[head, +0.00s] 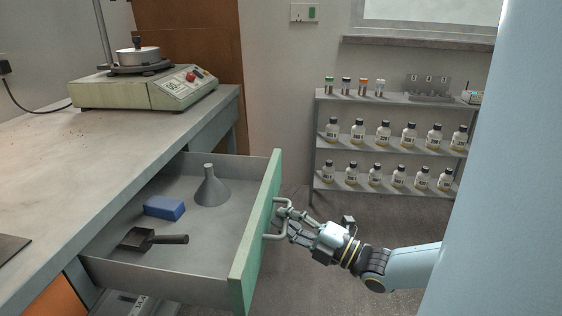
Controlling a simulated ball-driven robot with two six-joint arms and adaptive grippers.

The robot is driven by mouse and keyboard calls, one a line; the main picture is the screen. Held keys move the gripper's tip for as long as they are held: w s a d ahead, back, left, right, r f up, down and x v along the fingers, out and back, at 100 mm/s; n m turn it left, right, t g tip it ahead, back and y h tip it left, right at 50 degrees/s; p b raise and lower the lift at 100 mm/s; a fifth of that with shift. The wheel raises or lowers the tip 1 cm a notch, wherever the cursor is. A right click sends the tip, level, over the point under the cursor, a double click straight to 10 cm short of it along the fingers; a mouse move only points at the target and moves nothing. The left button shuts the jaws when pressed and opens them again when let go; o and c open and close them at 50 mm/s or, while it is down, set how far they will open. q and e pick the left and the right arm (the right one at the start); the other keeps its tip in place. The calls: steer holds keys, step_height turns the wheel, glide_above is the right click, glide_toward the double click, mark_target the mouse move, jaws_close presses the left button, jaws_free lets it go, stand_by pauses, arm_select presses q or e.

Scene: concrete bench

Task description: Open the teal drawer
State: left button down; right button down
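The teal drawer (256,236) stands pulled out from under the concrete bench, its grey inside showing. A grey funnel (211,190), a blue block (164,207) and a small dark scoop (150,239) lie in it. A metal bar handle (279,222) is on its teal front. My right gripper (287,219) is at this handle, its fingers around the bar. At this size I cannot tell whether the fingers press on it. My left gripper is not in view.
A pale green instrument (145,88) with a pot on top stands at the back of the bench (90,150). A shelf rack (390,151) with several bottles is against the far wall. Open floor lies between the drawer front and the rack.

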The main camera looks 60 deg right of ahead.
steer(key=c, duration=1.4)
jaws_free()
steer(key=s, duration=0.4)
steer(key=s+f, duration=0.1)
steer(key=s, duration=0.3)
steer(key=s+f, duration=0.1)
steer(key=s, duration=0.2)
steer(key=shift+s, duration=0.4)
